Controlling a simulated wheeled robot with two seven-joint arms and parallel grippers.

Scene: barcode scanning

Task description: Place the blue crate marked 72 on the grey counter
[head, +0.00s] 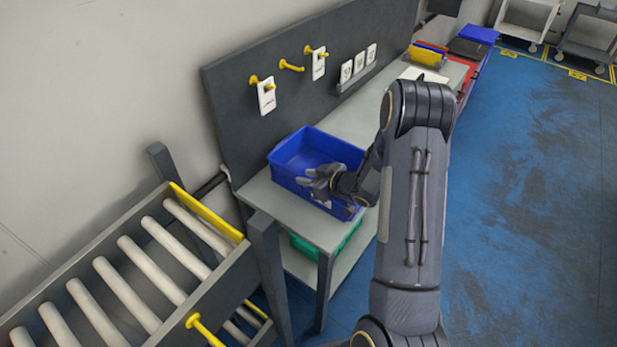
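A blue crate (293,160) stands upright on the left end of the grey counter (300,220), close to the dark back panel. Its inside looks empty where I can see it. No number 72 is readable on it. My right gripper (311,181) is at the crate's near wall, over or against its rim. My arm and gripper hide part of the crate's right side. I cannot tell whether the fingers close on the rim. My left gripper is not in view.
A roller conveyor (125,290) with a yellow edge stands left of the counter. Yellow hooks (290,66) with white tags stick out of the panel. A green crate (304,247) sits on the lower shelf. Coloured bins (428,55) stand at the far end. Blue floor is clear at right.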

